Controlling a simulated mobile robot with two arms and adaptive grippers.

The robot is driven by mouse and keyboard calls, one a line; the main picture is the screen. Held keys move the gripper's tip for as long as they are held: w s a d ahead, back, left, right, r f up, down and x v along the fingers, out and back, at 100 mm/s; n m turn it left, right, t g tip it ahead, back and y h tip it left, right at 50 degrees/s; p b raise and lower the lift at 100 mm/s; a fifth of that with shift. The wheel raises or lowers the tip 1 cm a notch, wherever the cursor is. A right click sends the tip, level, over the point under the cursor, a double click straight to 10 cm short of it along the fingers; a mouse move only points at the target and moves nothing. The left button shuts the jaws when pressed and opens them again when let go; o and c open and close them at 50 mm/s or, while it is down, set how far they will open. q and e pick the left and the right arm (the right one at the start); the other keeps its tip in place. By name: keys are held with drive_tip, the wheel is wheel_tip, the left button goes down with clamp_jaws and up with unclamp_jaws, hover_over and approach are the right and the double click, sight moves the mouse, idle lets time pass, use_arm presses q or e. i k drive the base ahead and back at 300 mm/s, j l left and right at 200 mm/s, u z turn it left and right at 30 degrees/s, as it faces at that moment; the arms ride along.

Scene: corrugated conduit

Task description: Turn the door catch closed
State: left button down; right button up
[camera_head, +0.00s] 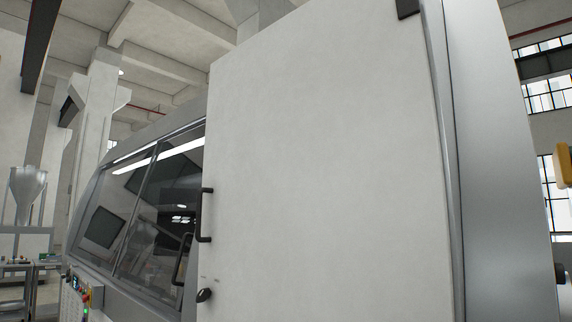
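A large pale door panel (325,150) fills the middle of the head view and looks flush with the machine's frame at its right side. A small dark knob-like catch (204,295) sits near the door's lower left edge, with faint small markings just above it. Which way the catch is turned is too small to tell. A black bar handle (206,215) stands upright on the door's left edge, above the catch. Neither of my grippers shows in this view.
Left of the door is a machine with sliding glass windows (150,215) and its own dark handle (183,259). A control panel with coloured buttons (75,297) stands at the lower left. A metal hopper (27,190) stands farther back. A yellow part (564,165) juts in at the right edge.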

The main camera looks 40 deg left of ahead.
sight(204, 294)
drive_tip(key=u, duration=1.7)
